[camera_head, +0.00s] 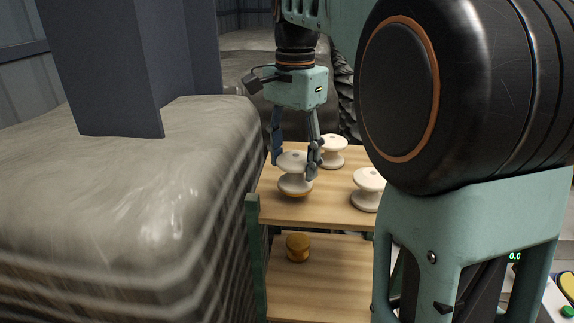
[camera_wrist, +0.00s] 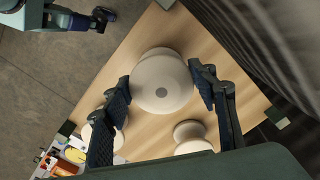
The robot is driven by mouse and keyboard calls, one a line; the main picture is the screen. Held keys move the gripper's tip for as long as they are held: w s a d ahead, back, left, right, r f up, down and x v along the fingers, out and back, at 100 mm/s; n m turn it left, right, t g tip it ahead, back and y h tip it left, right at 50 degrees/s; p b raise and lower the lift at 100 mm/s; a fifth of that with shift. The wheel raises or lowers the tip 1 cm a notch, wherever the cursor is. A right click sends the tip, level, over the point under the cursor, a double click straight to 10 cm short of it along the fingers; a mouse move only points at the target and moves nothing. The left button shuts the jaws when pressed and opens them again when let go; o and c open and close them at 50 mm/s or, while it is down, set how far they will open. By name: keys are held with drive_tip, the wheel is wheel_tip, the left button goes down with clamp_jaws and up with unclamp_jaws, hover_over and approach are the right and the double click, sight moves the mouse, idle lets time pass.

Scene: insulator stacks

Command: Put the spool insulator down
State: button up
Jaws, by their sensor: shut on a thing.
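A white spool insulator (camera_head: 294,184) is upright between the fingers of my gripper (camera_head: 295,165), which is shut on it. It is at or just above the left part of the upper wooden shelf (camera_head: 330,213); I cannot tell whether its base touches. In the wrist view the held spool (camera_wrist: 161,80) shows its round top with a grey centre, with a finger of my gripper (camera_wrist: 162,84) on each side.
Two more white spools stand on the shelf, one behind (camera_head: 333,150) and one to the right (camera_head: 368,187). An amber insulator (camera_head: 297,248) stands on the lower shelf. A plastic-wrapped stack (camera_head: 130,200) rises close on the left. Bare wood shows in front of the held spool.

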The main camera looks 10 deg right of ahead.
sight(294, 179)
drive_tip(key=shift+f, duration=1.3)
drive_tip(key=shift+f, duration=0.2)
drive_tip(key=o, duration=1.1)
drive_tip(key=shift+o, duration=0.2)
drive_tip(key=shift+r, duration=0.15)
wheel_tip(294, 179, up, 12)
drive_tip(key=shift+r+p, duration=0.1)
drive_tip(key=shift+p, duration=0.55)
drive_tip(key=shift+d, duration=0.1)
